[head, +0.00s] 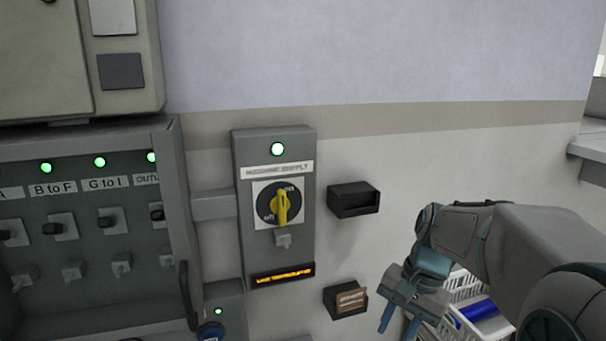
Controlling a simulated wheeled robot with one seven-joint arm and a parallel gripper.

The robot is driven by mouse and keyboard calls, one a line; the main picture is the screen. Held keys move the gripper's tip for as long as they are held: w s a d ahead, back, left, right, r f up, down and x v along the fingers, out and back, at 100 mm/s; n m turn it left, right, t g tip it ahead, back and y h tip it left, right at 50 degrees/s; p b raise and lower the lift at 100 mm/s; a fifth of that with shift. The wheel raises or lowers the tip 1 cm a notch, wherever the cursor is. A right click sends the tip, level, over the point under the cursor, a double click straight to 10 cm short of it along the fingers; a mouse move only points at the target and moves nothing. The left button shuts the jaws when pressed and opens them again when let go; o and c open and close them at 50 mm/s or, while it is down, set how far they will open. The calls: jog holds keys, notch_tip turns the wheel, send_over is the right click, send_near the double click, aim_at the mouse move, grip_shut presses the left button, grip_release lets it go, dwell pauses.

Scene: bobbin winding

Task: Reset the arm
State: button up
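My gripper (399,325) hangs at the lower right, pointing down. Its two blue fingers are apart with nothing seen between them, and their tips are close to the bottom edge of the picture. My arm (535,245) reaches in from the right, bent at the wrist. The gripper is in front of the white wall, to the right of the lower black wall box (345,300) and clear of the grey supply panel (273,220).
A switch cabinet (90,225) with green lamps stands at left. An empty black holder (353,199) is on the wall. A white basket (463,287) with blue contents sits behind my arm.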

jog(key=s+a+f+n+t+h, duration=0.2)
jog(key=s+n+t, duration=0.1)
jog(key=s+n, duration=0.4)
jog(key=s, duration=0.3)
jog(key=shift+s+h, duration=0.2)
jog(key=shift+h, duration=0.2)
jog(key=shift+d, duration=0.1)
